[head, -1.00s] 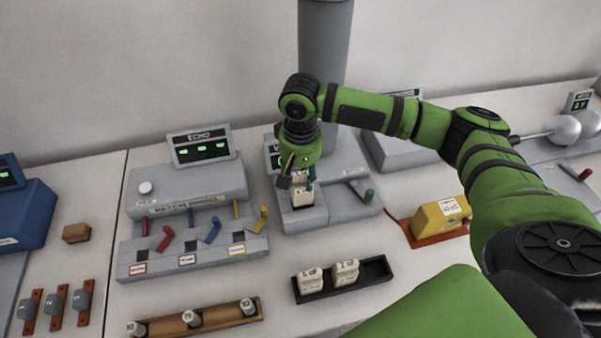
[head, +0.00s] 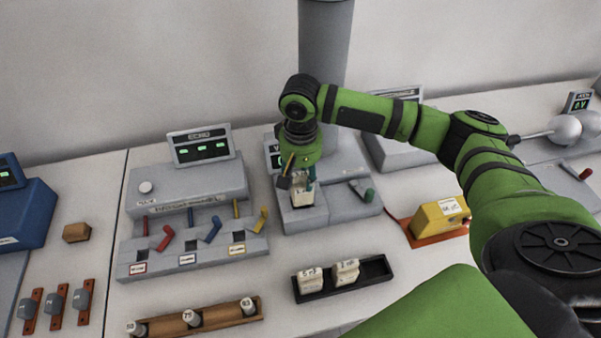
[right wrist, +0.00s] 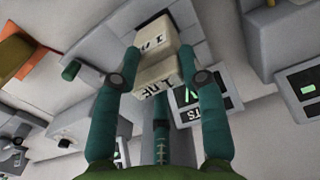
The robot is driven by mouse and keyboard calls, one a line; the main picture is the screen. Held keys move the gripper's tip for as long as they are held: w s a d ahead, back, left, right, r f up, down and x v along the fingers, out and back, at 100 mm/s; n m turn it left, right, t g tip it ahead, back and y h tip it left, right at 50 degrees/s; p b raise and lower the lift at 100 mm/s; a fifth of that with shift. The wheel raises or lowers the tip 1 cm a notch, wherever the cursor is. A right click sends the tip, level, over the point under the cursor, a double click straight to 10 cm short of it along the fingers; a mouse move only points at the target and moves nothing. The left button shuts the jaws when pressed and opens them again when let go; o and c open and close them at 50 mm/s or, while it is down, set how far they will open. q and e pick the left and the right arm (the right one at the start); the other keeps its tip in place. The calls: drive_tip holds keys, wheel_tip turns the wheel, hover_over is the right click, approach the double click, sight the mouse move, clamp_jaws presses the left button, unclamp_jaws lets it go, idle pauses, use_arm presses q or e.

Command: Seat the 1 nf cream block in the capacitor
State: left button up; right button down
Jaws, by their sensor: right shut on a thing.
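My right gripper (head: 299,178) points down over the left part of the grey capacitor unit (head: 347,208). It is shut on a cream block (head: 300,193). In the right wrist view the cream block (right wrist: 155,62) sits between the teal fingers of the gripper (right wrist: 160,85), and its lettering looks like "1 nF". The block is at the slot in the unit's left part. The fingers hide part of it, and I cannot tell how deep it sits. My left gripper is not in view.
A black tray (head: 374,270) in front holds two other cream blocks (head: 311,280). The patch panel (head: 190,235) with coloured levers stands to the left. A yellow block (head: 440,215) on a red base is to the right. A wooden rack (head: 220,314) holds several cylinders.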

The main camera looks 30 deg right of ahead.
sight(301, 190)
drive_tip(key=shift+f+b, duration=0.4)
drive_tip(key=shift+f, duration=2.45)
drive_tip(key=c, duration=0.6)
unclamp_jaws()
drive_tip(key=shift+c, duration=0.2)
wheel_tip(301, 190, up, 12)
